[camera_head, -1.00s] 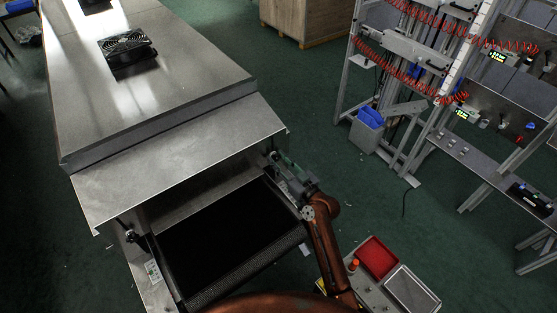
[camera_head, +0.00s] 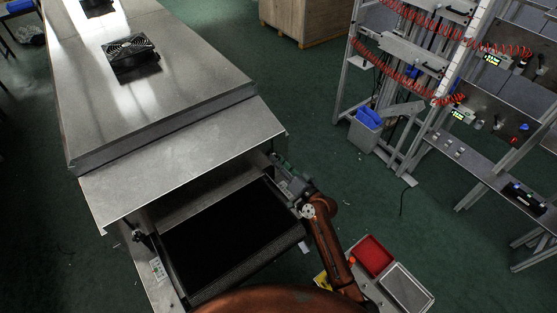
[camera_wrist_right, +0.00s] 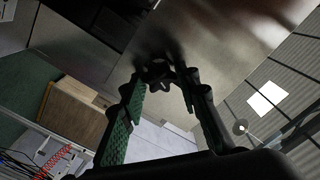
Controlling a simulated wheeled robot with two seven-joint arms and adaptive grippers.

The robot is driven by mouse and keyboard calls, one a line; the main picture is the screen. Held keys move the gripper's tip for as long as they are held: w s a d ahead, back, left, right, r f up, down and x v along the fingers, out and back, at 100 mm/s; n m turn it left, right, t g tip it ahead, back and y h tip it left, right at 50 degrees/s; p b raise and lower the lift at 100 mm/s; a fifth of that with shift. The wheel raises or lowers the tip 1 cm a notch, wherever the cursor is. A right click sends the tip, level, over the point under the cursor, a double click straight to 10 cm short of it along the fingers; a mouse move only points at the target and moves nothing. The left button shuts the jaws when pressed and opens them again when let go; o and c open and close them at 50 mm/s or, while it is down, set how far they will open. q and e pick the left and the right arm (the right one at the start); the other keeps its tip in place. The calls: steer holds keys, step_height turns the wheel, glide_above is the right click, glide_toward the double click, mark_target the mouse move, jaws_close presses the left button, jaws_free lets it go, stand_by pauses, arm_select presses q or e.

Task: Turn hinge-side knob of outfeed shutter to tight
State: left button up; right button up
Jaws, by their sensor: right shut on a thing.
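The dryer's outfeed end (camera_head: 190,160) has a sloped metal panel, which looks like the shutter, above an opening with a black belt (camera_head: 235,235). My right gripper (camera_head: 277,162) is at the right side of this opening, under the panel's edge. In the right wrist view, its green-padded fingers (camera_wrist_right: 160,80) are shut on a small dark knob (camera_wrist_right: 158,69) at their tips. The knob's marking and turn angle cannot be read. Another dark knob (camera_head: 138,236) shows at the left side of the opening. My left gripper is not in view.
A cart with a red tray (camera_head: 372,257) stands right of my right arm. A metal rack (camera_head: 440,110) with red coiled hoses is at the right. A wooden crate (camera_head: 306,18) stands at the back. Green floor lies open between dryer and rack.

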steer(key=shift+f+m+p, duration=0.2)
steer(key=shift+m+p, duration=2.2)
steer(key=shift+m, duration=4.4)
steer(key=o, duration=1.2)
steer(key=shift+c, duration=0.2)
